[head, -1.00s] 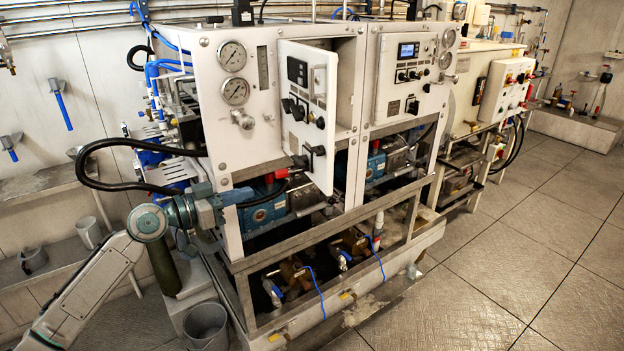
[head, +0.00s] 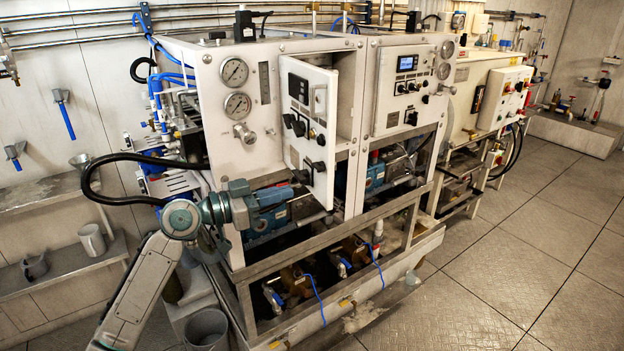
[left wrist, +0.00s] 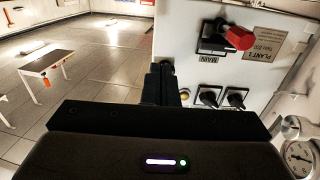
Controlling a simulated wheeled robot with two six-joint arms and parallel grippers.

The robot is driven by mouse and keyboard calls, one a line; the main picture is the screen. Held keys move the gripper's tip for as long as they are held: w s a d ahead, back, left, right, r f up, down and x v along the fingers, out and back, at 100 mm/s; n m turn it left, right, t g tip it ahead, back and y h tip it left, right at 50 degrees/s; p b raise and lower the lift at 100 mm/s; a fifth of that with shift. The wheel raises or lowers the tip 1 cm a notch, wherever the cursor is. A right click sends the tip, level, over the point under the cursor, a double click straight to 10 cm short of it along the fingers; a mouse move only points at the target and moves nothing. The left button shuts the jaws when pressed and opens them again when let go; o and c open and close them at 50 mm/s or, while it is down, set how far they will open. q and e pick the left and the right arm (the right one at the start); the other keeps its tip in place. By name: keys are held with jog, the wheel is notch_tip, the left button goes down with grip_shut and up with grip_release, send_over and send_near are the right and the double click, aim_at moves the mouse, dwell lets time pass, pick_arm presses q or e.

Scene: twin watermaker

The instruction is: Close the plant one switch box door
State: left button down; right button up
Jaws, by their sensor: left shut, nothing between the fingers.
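The switch box door (head: 322,140) stands ajar on the left white cabinet in the head view. Its front carries black knobs, and the dark box opening shows to its right. My left gripper (head: 297,180) is shut and empty by the door's lower left part; the head view does not settle whether it touches. In the left wrist view the shut fingers (left wrist: 161,83) are beside the door panel (left wrist: 185,45), which has a red MAIN switch (left wrist: 238,38), a PLANT 1 label (left wrist: 265,43) and black knobs. My right gripper is not in view.
Gauges (head: 235,72) and a valve knob sit left of the door. A second box with a display (head: 407,63) is to the right. A black hose (head: 95,170) loops near my left arm. A metal frame (head: 330,240) runs below. The floor at the right is clear.

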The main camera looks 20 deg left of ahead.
aim_at(325, 182)
pick_arm(q)
jog(key=p+x, duration=0.3)
jog(key=x, duration=0.4)
jog(key=shift+r, duration=0.15)
jog(key=shift+w+d+p, duration=0.15)
jog(key=shift+d+p, duration=0.1)
jog(key=shift+p, duration=0.1)
